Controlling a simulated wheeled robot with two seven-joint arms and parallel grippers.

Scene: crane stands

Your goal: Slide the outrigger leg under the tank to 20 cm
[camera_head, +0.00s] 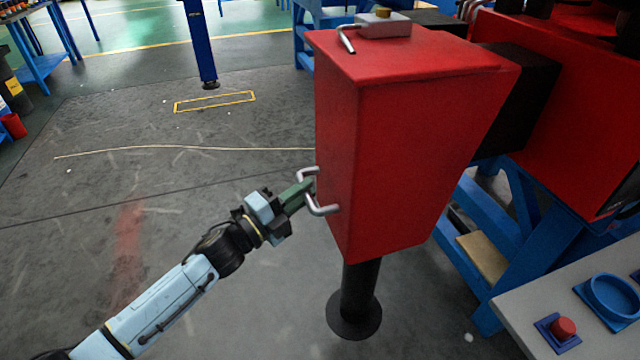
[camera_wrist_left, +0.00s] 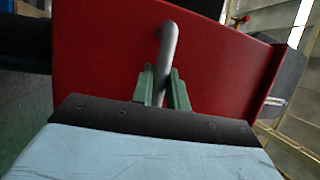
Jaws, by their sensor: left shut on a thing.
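The red tank (camera_head: 400,150) sits at the outer end of a black beam (camera_head: 520,95), which is the outrigger leg as far as I can tell. A black post with a round foot (camera_head: 355,310) stands under the tank. A grey bar handle (camera_head: 322,208) is fixed to the tank's left side. My left gripper (camera_head: 305,192) is shut on the handle. In the left wrist view the green fingers (camera_wrist_left: 162,88) close around the grey handle (camera_wrist_left: 168,50), with the red tank wall behind. My right gripper is not in view. No scale marks are readable.
A blue stand (camera_head: 520,220) carries a red body (camera_head: 590,120) at the right. A grey panel with a red button (camera_head: 563,327) and a blue ring (camera_head: 612,295) is at the lower right. A small grey box with a lever (camera_head: 380,25) sits on the tank.

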